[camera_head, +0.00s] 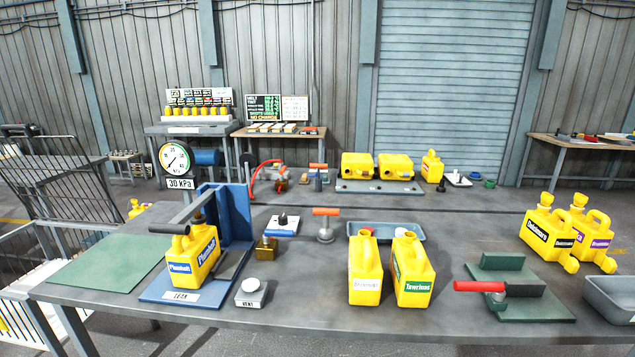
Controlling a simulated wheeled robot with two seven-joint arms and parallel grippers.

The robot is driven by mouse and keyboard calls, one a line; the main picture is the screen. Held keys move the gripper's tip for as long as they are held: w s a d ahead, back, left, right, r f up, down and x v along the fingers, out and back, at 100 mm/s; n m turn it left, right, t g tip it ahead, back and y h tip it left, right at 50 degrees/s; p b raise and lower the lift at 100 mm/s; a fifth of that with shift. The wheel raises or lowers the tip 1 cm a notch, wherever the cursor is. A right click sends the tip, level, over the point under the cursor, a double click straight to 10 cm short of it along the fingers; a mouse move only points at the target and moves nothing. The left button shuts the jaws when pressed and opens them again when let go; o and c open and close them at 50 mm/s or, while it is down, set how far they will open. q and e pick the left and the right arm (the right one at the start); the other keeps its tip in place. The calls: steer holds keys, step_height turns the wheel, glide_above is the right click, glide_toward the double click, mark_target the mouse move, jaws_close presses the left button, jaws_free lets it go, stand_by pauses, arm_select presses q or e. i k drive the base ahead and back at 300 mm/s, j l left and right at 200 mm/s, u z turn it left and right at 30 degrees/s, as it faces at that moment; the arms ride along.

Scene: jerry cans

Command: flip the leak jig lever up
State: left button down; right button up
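The leak jig (232,225) stands on the left part of the table, with a blue upright back and a blue base plate labelled LEAK (181,296). A yellow jerry can (193,257) with a blue-and-white label stands upright on the base. The jig's lever (193,209) is a grey bar with a black grip (171,229). It reaches from the top of the jig out over the can towards the front left, its grip end low, near the can's top. Whether it touches the can, I cannot tell. Neither of my grippers is in view.
A white-topped VENT box (251,292) stands right of the jig. A dial gauge (175,158) above a 30 kPa sign is behind it. Two yellow cans (366,270) (412,270) stand mid-table. A green fixture (515,290) with a red handle (479,286) is at right. A green mat (112,258) lies left.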

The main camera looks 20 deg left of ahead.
mark_target(177, 226)
steer(key=u, duration=1.65)
